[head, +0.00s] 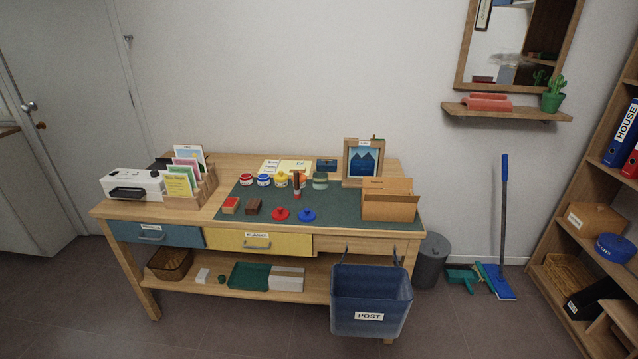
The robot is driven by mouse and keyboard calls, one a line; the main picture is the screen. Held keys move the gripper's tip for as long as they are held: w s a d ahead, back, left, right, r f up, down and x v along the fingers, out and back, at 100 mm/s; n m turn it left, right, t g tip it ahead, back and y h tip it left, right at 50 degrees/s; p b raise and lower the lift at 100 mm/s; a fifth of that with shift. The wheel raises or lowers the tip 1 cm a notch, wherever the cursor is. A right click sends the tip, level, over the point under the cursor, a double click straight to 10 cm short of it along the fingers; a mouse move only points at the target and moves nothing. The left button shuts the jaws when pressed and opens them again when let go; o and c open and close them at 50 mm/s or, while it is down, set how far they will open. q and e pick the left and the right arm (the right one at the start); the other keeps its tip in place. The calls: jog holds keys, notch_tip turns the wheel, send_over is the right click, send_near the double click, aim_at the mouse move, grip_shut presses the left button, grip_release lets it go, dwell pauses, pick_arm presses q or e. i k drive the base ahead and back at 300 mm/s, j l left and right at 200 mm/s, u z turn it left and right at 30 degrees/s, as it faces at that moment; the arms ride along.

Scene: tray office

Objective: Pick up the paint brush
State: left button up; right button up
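I cannot make out the paint brush for certain. A small upright brown and red object (297,188) stands among the paint jars on the desk mat, too small to tell whether it is a brush. Beside it are a red jar (246,180), a blue jar (263,181), a yellow jar (281,180) and a glass jar (320,181). A red lid (280,214) and a blue lid (307,215) lie in front on the green mat (345,208). Neither of my grippers is in view.
The wooden desk (110,209) also holds a white machine (132,185), a card rack (190,190), a picture frame (363,160) and a file box (389,207). A blue POST bin (370,300) hangs at the front right. The floor in front is clear.

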aim_at(297, 190)
jog(key=i+j+z, duration=0.45)
jog(key=i+j, duration=0.15)
jog(key=j, duration=0.2)
jog(key=i+j+z, duration=0.2)
jog(key=j, duration=0.25)
